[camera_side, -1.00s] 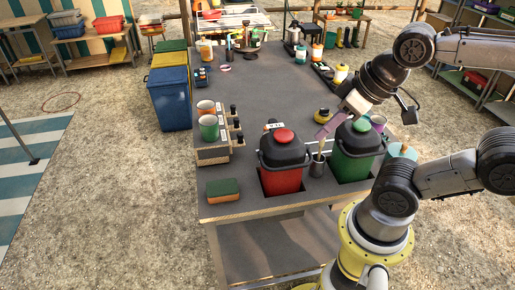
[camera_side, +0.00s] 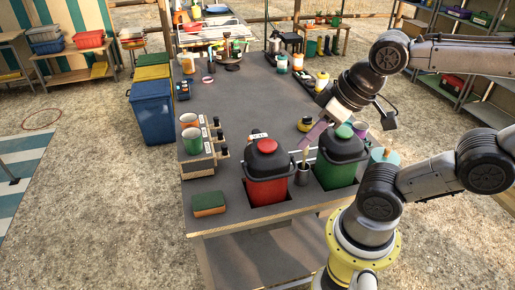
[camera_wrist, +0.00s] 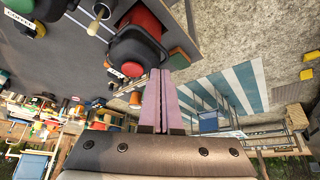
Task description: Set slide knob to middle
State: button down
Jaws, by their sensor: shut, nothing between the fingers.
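My gripper (camera_side: 314,133) has flat pink fingers and is behind the green-lidded bin at the table's right side, above the tabletop. In the wrist view the fingers (camera_wrist: 160,98) are pressed together with nothing between them. A wooden box (camera_side: 197,163) at the table's left carries several small black knobs (camera_side: 221,138) on its right side, well apart from my gripper. A dark part with a white label (camera_side: 258,134) shows behind the red bin, partly hidden. I cannot tell for certain which of these is the slide knob.
A red bin (camera_side: 267,187) and a green bin (camera_side: 337,172) are set into the front of the table, with a metal cup (camera_side: 301,176) between them. Two mugs stand on the wooden box. A sponge (camera_side: 209,203) lies front left. The middle tabletop (camera_side: 250,95) is clear.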

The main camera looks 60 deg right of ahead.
jog(key=c, duration=1.2)
grip_release()
jog(key=shift+c, duration=0.2)
jog(key=o, duration=0.5)
jog(key=w+r, duration=0.1)
jog(key=r+n, duration=0.1)
jog(key=shift+w+r, duration=0.35)
jog(key=shift+r, duration=0.05)
jog(key=shift+o, duration=0.4)
jog(key=shift+n, duration=0.4)
jog(key=w+r, duration=0.1)
jog(key=w, duration=0.2)
jog(key=w+d+r, duration=0.1)
jog(key=shift+w+r, duration=0.15)
jog(key=shift+r, duration=0.15)
jog(key=m+g, duration=0.2)
jog(key=g, duration=0.4)
send_over(251, 140)
jog(key=d, duration=0.1)
notch_tip(251, 140, down, 14)
jog(key=f, duration=1.3)
jog(key=shift+w+a, duration=0.1)
jog(key=shift+w, duration=0.15)
